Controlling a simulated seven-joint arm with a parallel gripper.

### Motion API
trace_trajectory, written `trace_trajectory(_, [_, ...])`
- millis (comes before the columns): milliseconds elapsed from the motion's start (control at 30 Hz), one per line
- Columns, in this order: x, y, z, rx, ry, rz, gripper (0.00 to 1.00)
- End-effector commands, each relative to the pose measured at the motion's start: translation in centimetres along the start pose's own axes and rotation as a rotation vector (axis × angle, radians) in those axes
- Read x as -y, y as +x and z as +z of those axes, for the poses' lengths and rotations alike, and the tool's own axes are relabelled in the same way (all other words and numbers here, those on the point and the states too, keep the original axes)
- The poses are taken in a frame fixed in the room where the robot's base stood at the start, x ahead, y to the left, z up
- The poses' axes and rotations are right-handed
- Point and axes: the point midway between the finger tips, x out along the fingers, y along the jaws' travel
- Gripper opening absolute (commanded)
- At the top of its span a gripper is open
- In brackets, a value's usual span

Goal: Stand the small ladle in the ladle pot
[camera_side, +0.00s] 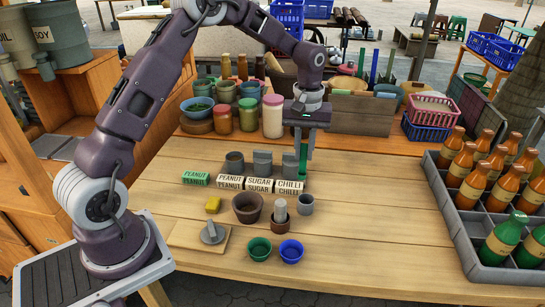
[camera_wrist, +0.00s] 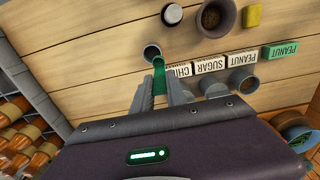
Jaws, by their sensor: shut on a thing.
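The small ladle, a slim green piece (camera_side: 303,160), hangs upright below my gripper (camera_side: 305,150). It also shows in the wrist view as a green strip (camera_wrist: 159,78) between my fingertips (camera_wrist: 160,88). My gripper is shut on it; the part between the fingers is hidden. A small grey cup (camera_side: 306,205), which looks like the ladle pot, stands upright on the table in front of the CHILLI label. In the wrist view the ladle's lower end overlaps the near rim of this cup (camera_wrist: 152,50). I cannot tell whether they touch; in the side view the ladle appears above it.
A brown cup with a pale pestle (camera_side: 280,212) and a clay mortar (camera_side: 247,208) stand left of the grey cup. Labels (camera_side: 259,185) and containers (camera_side: 262,163) are behind. Green (camera_side: 259,249) and blue bowls (camera_side: 291,251) are in front. The table right of the cup is clear.

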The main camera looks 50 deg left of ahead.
Motion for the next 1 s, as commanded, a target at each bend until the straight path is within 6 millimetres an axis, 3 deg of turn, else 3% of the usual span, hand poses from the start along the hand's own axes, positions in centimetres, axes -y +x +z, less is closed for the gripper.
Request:
trace_trajectory(133, [-1.8,0.0,0.0,0.0,0.002,0.001,0.0])
trace_trajectory(1000, [-1.8,8.6,0.1,0.001,0.001,0.0,0.0])
